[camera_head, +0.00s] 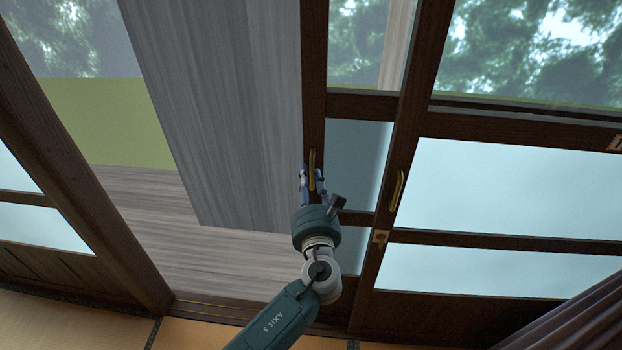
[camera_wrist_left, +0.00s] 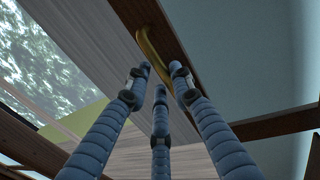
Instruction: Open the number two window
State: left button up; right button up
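A dark wood framed window panel with glass (camera_head: 357,160) has a curved brass handle (camera_head: 312,170) on its left stile. A wide opening lies left of that stile. The handle also shows in the left wrist view (camera_wrist_left: 155,48). My left gripper (camera_head: 313,178) is at this handle, with fingers on both sides of it. In the left wrist view the fingers (camera_wrist_left: 162,75) are apart, their tips close to the handle's lower part; contact cannot be told. No readable number two shows. My right gripper is not in view.
A second panel (camera_head: 480,190) on the right has its own brass handle (camera_head: 397,190). A dark post (camera_head: 95,190) bounds the opening on the left. A dark curtain (camera_head: 575,325) hangs lower right. Tatami (camera_head: 60,320) lies below.

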pick_arm(q)
jog(key=s+d, duration=0.1)
jog(key=s, duration=1.1)
jog(key=shift+d, duration=0.15)
jog(key=shift+f, duration=0.1)
